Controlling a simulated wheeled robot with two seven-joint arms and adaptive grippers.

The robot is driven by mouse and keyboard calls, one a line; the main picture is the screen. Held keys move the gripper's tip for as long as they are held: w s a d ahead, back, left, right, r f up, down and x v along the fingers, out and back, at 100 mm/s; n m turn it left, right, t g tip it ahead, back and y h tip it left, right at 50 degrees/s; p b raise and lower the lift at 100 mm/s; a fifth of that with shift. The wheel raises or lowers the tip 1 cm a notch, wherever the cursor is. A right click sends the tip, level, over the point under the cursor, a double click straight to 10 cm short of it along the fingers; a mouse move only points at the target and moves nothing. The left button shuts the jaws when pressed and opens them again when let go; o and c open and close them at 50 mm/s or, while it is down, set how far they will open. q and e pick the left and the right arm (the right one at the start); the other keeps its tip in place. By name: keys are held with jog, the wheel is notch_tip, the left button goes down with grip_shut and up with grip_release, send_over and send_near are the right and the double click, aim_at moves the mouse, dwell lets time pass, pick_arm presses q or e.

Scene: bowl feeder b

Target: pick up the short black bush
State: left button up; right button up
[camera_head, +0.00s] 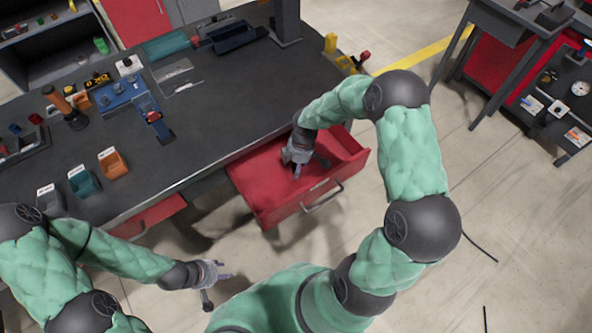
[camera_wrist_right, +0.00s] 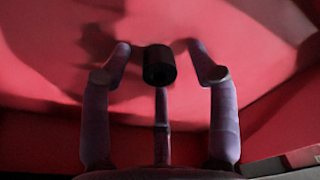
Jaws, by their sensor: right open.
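The short black bush (camera_wrist_right: 159,65) shows in the right wrist view as a small dark cylinder over the red drawer floor, between the fingertips. My right gripper (camera_wrist_right: 160,72) is open around it, with one finger on each side and a third below it. Gaps show to both side fingers; whether the third finger touches it I cannot tell. In the head view the right gripper (camera_head: 305,168) reaches down into the open red drawer (camera_head: 266,200), and the bush cannot be made out there. My left gripper (camera_head: 215,284) is open and empty above the floor, in front of the bench.
The drawer walls surround the right gripper, with the dark bench top (camera_head: 205,135) behind it. Teal bin (camera_head: 84,182), orange bin (camera_head: 112,165) and a blue device (camera_head: 122,96) stand on the bench at left. A second red drawer (camera_head: 150,217) is slightly open.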

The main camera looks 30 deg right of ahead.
grip_shut()
dwell(0.4)
